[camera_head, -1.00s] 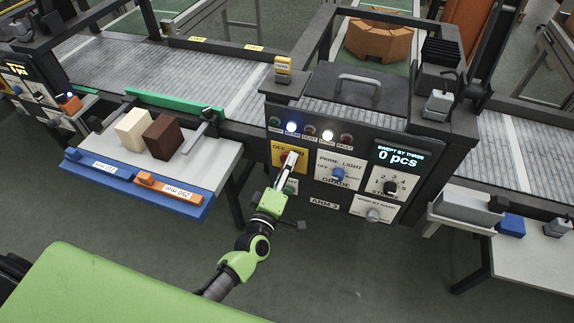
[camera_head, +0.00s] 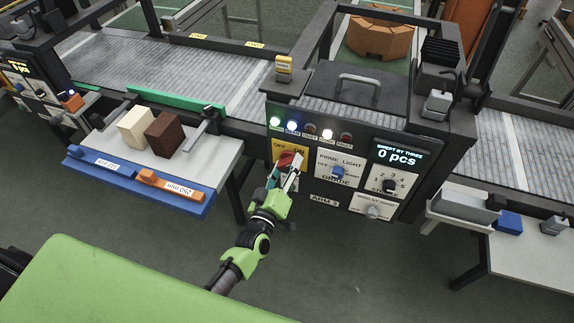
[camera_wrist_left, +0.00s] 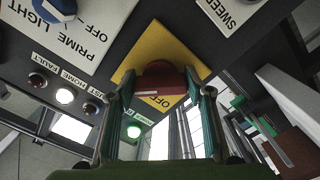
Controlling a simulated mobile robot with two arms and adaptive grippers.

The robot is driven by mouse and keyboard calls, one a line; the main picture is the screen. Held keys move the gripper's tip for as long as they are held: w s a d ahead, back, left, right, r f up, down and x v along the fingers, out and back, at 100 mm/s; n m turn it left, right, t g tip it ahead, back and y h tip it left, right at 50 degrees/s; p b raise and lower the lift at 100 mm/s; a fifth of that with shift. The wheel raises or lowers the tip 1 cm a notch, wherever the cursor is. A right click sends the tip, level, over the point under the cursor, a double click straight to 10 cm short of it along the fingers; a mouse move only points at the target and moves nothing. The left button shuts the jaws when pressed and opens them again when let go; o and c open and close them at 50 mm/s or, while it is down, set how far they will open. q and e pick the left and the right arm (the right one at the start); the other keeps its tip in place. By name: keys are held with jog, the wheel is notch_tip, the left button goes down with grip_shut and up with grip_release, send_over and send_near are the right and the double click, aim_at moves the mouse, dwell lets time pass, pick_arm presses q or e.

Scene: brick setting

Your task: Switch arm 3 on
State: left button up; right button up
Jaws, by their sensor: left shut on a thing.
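The ARM 3 panel (camera_head: 324,198) faces me in the middle of the head view. Its red rotary knob (camera_head: 287,159) sits on a yellow plate (camera_head: 279,152) marked OFF and ON. The knob shows in the wrist view (camera_wrist_left: 160,80) too, between the fingers. My left gripper (camera_head: 287,170) reaches it from below and is shut on it; the fingers hide part of the knob and plate. The green lamp (camera_head: 275,121) at the panel's upper left is lit, also in the wrist view (camera_wrist_left: 134,131). My right gripper is not in view.
A PRIME LIGHT knob (camera_head: 338,172) and a display reading 0 pcs (camera_head: 396,157) are right of the yellow plate. A side table (camera_head: 213,174) with a cream block (camera_head: 134,127) and a brown block (camera_head: 165,134) stands left of my gripper.

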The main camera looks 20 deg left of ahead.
pick_arm(q)
jog(key=shift+f, duration=0.1)
jog(key=o, duration=1.1)
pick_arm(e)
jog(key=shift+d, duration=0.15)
pick_arm(q)
jog(key=shift+s, duration=0.1)
jog(key=s, duration=1.2)
jog(key=shift+a, duration=0.2)
jog(key=shift+w, duration=0.1)
